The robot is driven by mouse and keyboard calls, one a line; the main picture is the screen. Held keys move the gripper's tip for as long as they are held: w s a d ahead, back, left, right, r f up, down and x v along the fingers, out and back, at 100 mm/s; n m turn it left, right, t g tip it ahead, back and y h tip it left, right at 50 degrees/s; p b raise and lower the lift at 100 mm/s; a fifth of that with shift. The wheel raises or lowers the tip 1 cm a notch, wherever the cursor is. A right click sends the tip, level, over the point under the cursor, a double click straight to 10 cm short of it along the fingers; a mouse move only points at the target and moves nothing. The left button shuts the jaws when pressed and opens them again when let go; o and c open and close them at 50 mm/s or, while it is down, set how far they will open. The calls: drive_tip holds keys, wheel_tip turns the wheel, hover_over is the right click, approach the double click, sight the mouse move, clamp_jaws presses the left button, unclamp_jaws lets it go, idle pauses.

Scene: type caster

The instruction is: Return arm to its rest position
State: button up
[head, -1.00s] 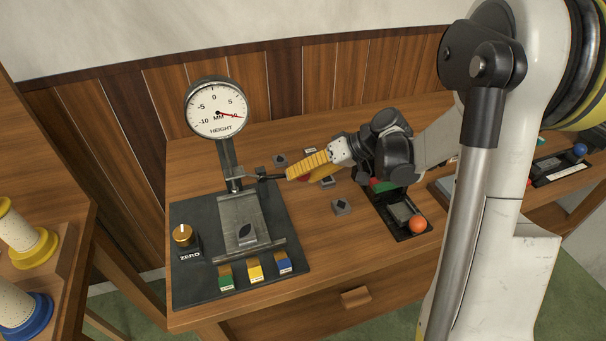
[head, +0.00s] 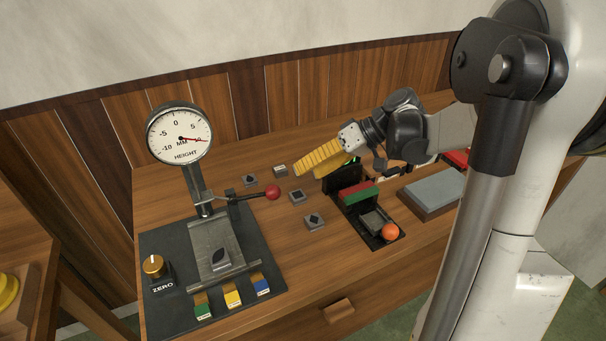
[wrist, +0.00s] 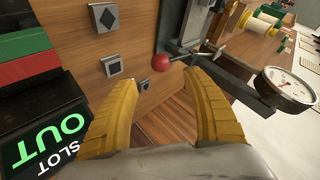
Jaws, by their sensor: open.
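My gripper (head: 318,165) has yellow ribbed fingers and hangs above the bench, right of the height gauge. In the wrist view its two fingers (wrist: 160,85) are spread apart with nothing between them. The lever's red ball knob (head: 272,192) is free of the fingers; in the wrist view the knob (wrist: 162,62) lies just beyond them. My arm reaches in from the right.
The dial gauge (head: 179,134) stands on a dark base plate (head: 172,232) with a brass ZERO knob (head: 153,265). Several small type blocks (head: 314,222) lie on the bench. A slot device with an orange ball (head: 390,232) and a grey stone (head: 434,188) are at right.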

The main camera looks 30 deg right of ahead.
drive_tip(key=shift+a, duration=0.1)
idle(0.3)
drive_tip(key=s+a+m+t+h, duration=0.1)
drive_tip(key=s+a+h, duration=0.3)
drive_tip(key=s, duration=0.4)
drive_tip(key=s+a+r+m+t+h, duration=0.1)
drive_tip(key=s+a+h, duration=0.4)
drive_tip(key=s, duration=0.2)
drive_tip(key=shift+s+r+t, duration=0.15)
drive_tip(key=shift+s+t, duration=0.25)
